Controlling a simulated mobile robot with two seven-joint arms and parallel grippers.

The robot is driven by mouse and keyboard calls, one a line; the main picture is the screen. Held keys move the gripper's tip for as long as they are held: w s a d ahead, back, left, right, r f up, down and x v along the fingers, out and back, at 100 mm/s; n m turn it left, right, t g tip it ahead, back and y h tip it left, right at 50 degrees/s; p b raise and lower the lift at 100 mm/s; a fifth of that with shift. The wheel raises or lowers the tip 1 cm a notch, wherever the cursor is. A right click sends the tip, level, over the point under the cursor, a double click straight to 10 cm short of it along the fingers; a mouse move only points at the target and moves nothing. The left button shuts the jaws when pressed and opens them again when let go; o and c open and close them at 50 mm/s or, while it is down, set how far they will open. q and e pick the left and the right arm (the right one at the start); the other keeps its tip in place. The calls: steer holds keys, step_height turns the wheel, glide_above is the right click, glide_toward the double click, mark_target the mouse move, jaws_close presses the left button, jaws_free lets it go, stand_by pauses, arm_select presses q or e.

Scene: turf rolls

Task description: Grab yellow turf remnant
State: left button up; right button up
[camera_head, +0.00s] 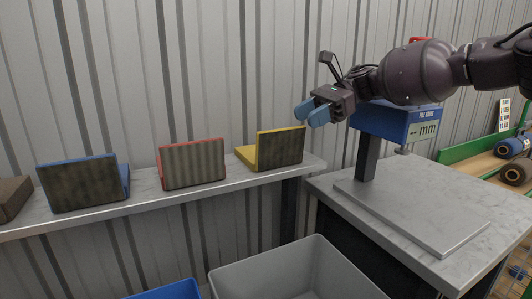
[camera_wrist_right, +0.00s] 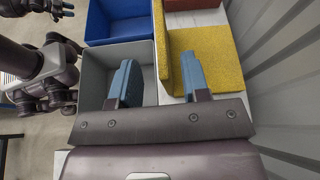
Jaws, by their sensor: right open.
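The yellow turf remnant (camera_head: 280,150) stands at the right end of the grey shelf, bent into an L. Its upright leaf shows a dark back with a yellow edge. In the right wrist view its yellow inner face (camera_wrist_right: 217,55) lies beyond the fingers, and its upright leaf appears between them. My right gripper (camera_head: 312,113) is open and empty, above and slightly right of the remnant, apart from it. Its blue fingers also show in the right wrist view (camera_wrist_right: 159,80). My left arm seems to show at that view's left edge; its jaw state is unclear.
A red piece (camera_head: 192,164), a blue piece (camera_head: 84,183) and a brown piece (camera_head: 12,197) stand along the shelf (camera_head: 145,197). A grey bin (camera_head: 243,282) and blue bin (camera_head: 168,291) are below. A gauge stand (camera_head: 415,215) is on the right table.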

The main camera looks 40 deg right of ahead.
mark_target(290, 128)
steer(key=b+x, duration=0.1)
steer(key=x, duration=0.3)
steer(key=shift+w+f+b, duration=0.1)
steer(key=shift+f+b, duration=0.25)
steer(key=shift+b, duration=0.05)
steer(key=shift+w+a, duration=0.1)
steer(key=shift+a, duration=0.55)
steer(key=shift+r, duration=0.1)
jaws_close()
